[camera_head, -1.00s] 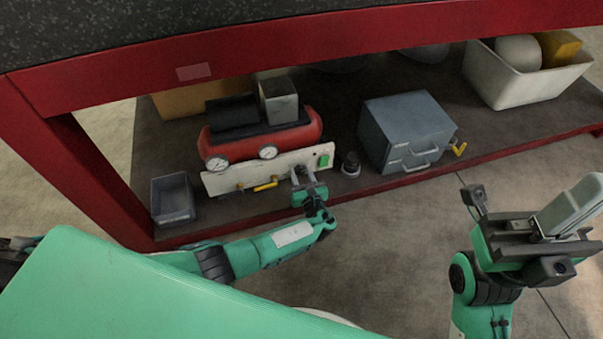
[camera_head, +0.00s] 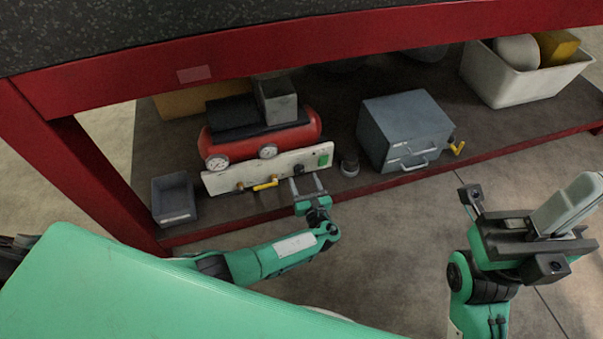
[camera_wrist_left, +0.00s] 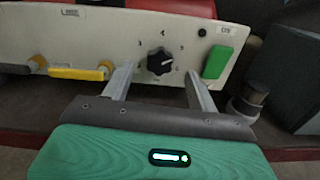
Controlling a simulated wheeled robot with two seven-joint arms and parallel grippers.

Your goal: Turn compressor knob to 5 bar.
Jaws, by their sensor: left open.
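The compressor (camera_head: 262,142) is a red tank with a white front panel (camera_head: 225,182), on the low shelf under the bench. Its black knob (camera_head: 299,170) is on the right part of the panel. My left gripper (camera_head: 306,179) is open in front of the knob. In the left wrist view the fingers (camera_wrist_left: 159,74) stand apart on either side of the knob, not touching it. My right gripper (camera_head: 572,208) is off to the right, away from the compressor.
A green switch (camera_wrist_left: 217,62) is right of the knob and a yellow-handled valve (camera_head: 266,184) is left. A dark round jar (camera_head: 350,165) and a grey drawer cabinet (camera_head: 405,132) stand to the right. A grey bin (camera_head: 174,199) is left.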

